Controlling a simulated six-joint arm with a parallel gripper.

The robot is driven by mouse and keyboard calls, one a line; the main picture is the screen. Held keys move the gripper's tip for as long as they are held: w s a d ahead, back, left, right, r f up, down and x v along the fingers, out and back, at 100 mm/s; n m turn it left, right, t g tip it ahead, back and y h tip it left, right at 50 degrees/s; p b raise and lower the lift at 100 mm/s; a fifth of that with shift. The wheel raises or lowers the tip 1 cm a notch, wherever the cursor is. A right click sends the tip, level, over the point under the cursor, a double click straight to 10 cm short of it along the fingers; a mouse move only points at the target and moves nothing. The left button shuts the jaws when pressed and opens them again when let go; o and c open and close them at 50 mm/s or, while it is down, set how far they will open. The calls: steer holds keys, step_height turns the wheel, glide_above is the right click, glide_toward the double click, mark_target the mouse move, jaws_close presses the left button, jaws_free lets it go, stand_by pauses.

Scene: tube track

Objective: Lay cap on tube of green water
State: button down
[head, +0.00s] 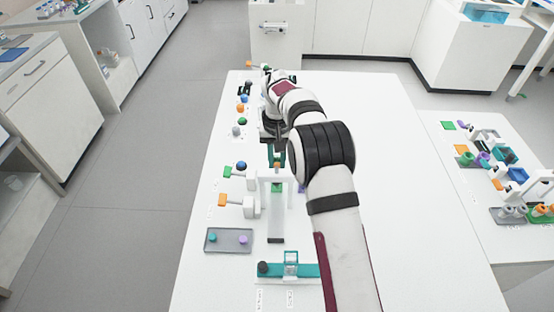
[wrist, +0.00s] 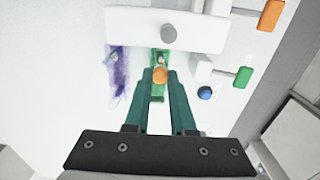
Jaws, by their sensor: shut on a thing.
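An orange cap (wrist: 160,76) sits between the tips of my gripper (wrist: 160,82), whose teal fingers are shut on it. In the head view my gripper (head: 277,154) points down, with the orange cap (head: 277,165) just below its tips. A green shape (wrist: 157,93), which looks like the tube of green water, shows behind and around the cap in the wrist view. Green also shows below the gripper in the head view (head: 277,187). I cannot tell whether cap and tube touch. A purple see-through shape (wrist: 117,72) is to the left of the green one.
A white bar with a grey knob (wrist: 168,34) stands close to the fingertips. White fixtures with orange (wrist: 270,15) and green (wrist: 243,77) handles are at the right. In the head view, a grey tray (head: 210,249) holds teal and purple caps, near a teal base (head: 306,270).

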steer(key=shift+f, duration=0.15)
steer(key=c, duration=0.7)
jaws_free()
step_height(320, 180, up, 16)
steer(key=shift+f, duration=0.1)
stand_by(0.5)
